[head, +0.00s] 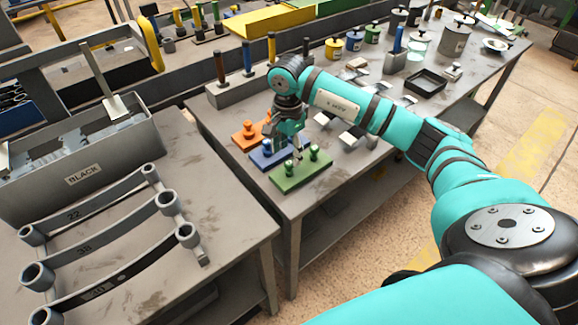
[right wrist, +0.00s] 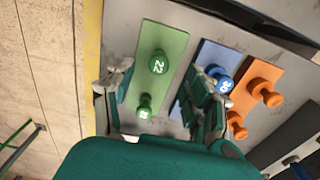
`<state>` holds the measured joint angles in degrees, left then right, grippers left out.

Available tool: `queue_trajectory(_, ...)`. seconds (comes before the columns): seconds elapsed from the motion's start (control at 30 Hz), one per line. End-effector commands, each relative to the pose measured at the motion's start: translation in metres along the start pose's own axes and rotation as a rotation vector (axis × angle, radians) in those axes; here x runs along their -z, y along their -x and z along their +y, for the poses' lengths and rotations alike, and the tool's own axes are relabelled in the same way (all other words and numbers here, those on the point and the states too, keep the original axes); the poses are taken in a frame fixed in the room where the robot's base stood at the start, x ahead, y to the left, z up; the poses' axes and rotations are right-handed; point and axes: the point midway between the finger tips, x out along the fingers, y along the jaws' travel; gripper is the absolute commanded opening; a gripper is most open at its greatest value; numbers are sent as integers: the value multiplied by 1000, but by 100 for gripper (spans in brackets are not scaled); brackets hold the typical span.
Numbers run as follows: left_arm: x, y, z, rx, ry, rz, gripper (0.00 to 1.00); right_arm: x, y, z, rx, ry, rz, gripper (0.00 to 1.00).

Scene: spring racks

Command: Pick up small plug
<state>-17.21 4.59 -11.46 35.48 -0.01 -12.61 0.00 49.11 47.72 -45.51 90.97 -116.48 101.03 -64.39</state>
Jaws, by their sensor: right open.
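A green plate (head: 303,182) on the work table bears two green plugs. In the right wrist view the larger plug (right wrist: 158,62) reads 22, and the smaller plug (right wrist: 145,104) has a number too small to read surely. My right gripper (head: 294,150) is above the green and blue plates, pointing down. In the right wrist view its two open fingers (right wrist: 163,88) stand on either side of the green plate with nothing held. A blue plate (head: 266,159) with a blue plug (right wrist: 218,76) is partly hidden by a finger. My left gripper is out of view.
An orange plate (head: 242,140) with orange plugs (right wrist: 265,94) lies beside the blue one. A grey block with upright handles (head: 235,91) stands behind. A grey bin marked BLACK (head: 84,179) and spring racks (head: 100,240) occupy the left table.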

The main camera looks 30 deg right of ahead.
Motion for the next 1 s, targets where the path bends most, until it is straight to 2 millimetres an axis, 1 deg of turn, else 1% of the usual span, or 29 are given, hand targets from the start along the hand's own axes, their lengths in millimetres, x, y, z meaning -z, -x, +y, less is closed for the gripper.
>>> queue_trajectory(0.07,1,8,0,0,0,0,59,0,-7,1,-5,-1,-1,53)
queue_trajectory(0.2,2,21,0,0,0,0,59,2,-29,2,-7,-1,-2,53)
queue_trajectory(0.3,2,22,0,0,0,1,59,2,-42,2,-4,-1,-2,53)
queue_trajectory(0.43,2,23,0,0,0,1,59,2,-49,1,-1,0,0,53)
queue_trajectory(0.6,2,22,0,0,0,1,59,2,-50,1,0,0,0,53)
queue_trajectory(0.63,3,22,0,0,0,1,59,2,-50,1,0,0,0,52)
queue_trajectory(1.0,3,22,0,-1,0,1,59,2,-49,1,-1,0,0,4)
